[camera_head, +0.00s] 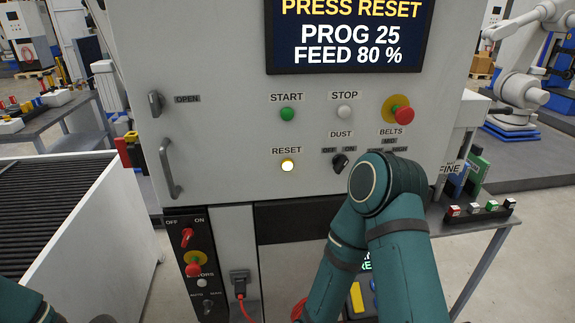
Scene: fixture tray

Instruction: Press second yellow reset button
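The screen (348,36) above reads PRESS RESET, PROG 25, FEED 80 %. No other yellow button marked RESET shows clearly. My green arm with its raised joint stands in front of the panel's lower right and hides part of what lies behind it. Its gripper is not seen. A bit of my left arm shows at the bottom left corner, and its gripper is out of view.
The panel also has a white STOP button (344,112), a red knob on yellow (402,114) and a black DUST switch (340,163). A grey door handle (171,168) sticks out at left. A lower black strip (194,262) carries red switches. A conveyor (50,215) stands left.

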